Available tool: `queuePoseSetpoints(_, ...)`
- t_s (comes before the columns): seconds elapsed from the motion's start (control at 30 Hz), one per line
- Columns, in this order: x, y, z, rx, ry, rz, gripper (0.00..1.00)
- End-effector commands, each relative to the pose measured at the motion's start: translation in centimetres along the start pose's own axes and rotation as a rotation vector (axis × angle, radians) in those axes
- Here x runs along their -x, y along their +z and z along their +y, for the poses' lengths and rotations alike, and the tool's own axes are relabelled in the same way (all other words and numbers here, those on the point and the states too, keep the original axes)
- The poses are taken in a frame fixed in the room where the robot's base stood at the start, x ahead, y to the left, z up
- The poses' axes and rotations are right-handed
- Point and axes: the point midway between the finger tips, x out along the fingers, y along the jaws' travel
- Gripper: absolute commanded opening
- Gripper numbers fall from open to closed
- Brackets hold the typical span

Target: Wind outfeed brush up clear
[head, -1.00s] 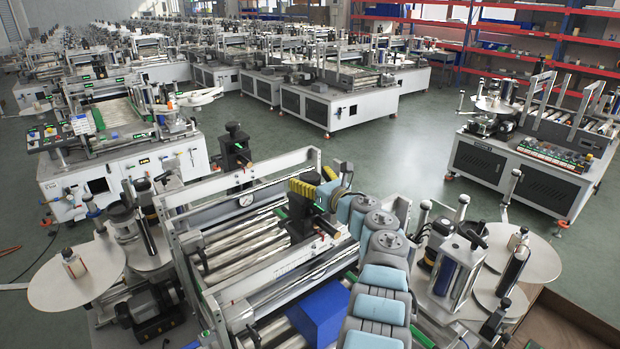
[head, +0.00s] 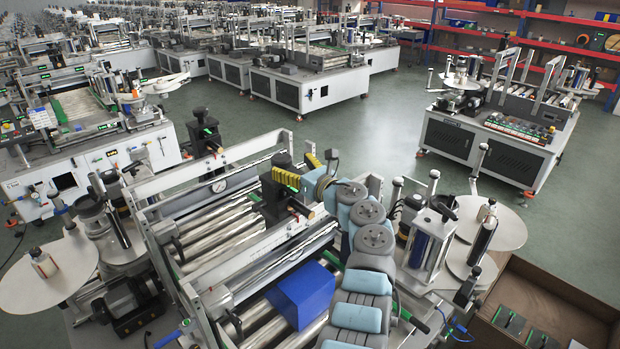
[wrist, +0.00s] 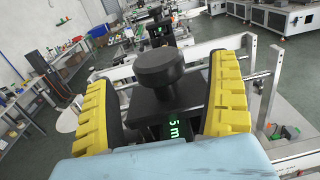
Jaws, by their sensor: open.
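My gripper (wrist: 168,105) has yellow ribbed fingers, one on each side of a round black knob (wrist: 160,68). The fingers are spread, with visible gaps to the knob. The knob tops a black block with a green-lit display (wrist: 176,127). In the head view my gripper (head: 299,170) is at this black block (head: 272,206), above the machine's rollers. A second black knobbed block (head: 205,135) stands farther back on the same machine. I cannot make out brush bristles under either block.
A blue box (head: 302,290) sits on the rollers in front of the near block. Metal side rails (head: 165,262) and a crossbar with a gauge (head: 219,186) surround the rollers. Label discs (head: 45,275) flank the machine. Open floor (head: 370,140) lies behind it.

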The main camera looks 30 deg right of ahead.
Motion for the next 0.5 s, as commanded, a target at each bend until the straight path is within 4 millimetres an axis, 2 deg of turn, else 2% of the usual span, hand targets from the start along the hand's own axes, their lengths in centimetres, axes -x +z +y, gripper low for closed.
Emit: queuePoseSetpoints(0.5, 4.8, -0.1, 0.3, 0.006, 0.006, 0.005, 0.90)
